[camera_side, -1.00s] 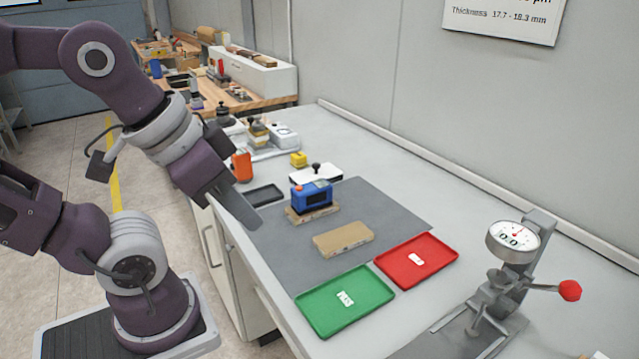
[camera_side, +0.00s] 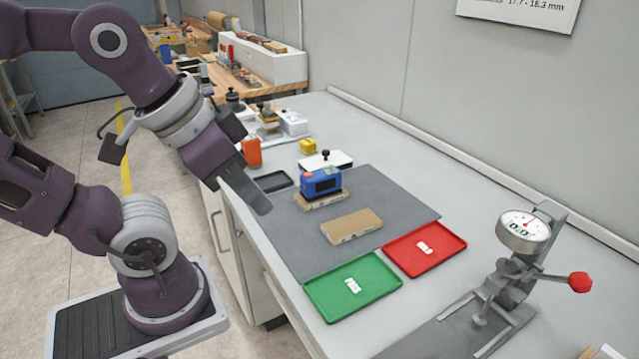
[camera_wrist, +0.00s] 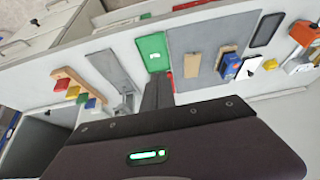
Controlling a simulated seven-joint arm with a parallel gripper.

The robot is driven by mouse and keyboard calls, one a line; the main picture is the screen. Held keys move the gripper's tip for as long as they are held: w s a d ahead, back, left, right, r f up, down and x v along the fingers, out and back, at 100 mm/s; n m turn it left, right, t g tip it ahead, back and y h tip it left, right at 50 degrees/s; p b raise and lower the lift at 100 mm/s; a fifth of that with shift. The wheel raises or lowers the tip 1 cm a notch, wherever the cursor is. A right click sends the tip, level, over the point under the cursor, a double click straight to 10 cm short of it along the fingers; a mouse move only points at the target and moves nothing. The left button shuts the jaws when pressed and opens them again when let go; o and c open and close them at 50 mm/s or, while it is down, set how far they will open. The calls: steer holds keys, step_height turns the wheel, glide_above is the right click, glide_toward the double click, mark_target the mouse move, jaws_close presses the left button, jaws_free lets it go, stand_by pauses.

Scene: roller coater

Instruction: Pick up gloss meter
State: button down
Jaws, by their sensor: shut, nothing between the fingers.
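The gloss meter, taken to be the small blue device (camera_side: 321,183) with an orange button and a dark display, sits on a tan wooden block on the grey mat (camera_side: 408,205) in the side view. It also shows in the wrist view (camera_wrist: 231,66), right of centre. My gripper (camera_side: 262,208) is shut and empty in the side view, left of the blue device and above the bench's front edge, clearly apart from it. In the wrist view the shut fingers (camera_wrist: 157,92) point towards the bench and partly cover the red tray.
A bare tan block (camera_side: 351,226) lies in front of the device. A green tray (camera_side: 375,298) and a red tray (camera_side: 445,255) lie nearer. A dial gauge stand (camera_side: 522,232) stands at right. A black tray (camera_side: 272,181), white plate (camera_side: 338,160) and yellow block (camera_side: 307,146) lie behind.

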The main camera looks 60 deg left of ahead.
jaws_free()
steer(key=m+g+y, duration=0.5)
steer(key=m+y, duration=0.8)
steer(key=m, duration=0.5)
glide_toward(316, 175)
steer(key=w+a+f, duration=0.1)
steer(key=w+f, duration=0.1)
steer(key=x, duration=1.2)
steer(key=shift+s+a+r, duration=0.15)
steer(key=shift+s+r, duration=0.05)
steer(key=shift+r, duration=0.1)
